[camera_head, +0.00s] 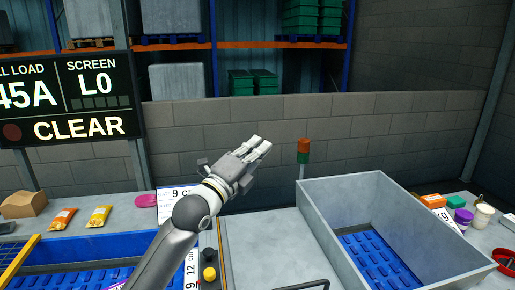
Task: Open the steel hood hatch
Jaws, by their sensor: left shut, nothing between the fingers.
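A flat grey steel panel (262,246), which looks like the hood hatch, lies in the lower middle of the head view. A dark bar handle (303,284) shows at its near side, cut off by the bottom edge of the picture. The panel looks closed, but its near part is out of view. My left gripper (262,146) is shut and empty. It is raised above the far side of the panel, pointing up and right, well apart from the handle. My right gripper is not in view.
A steel bin (345,222) with a blue slatted floor stands right of the panel. A red-green signal light (303,150) rises behind. A yellow button (209,274) sits left of the panel. Food packs (98,216) lie on the left ledge; jars (482,216) stand far right.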

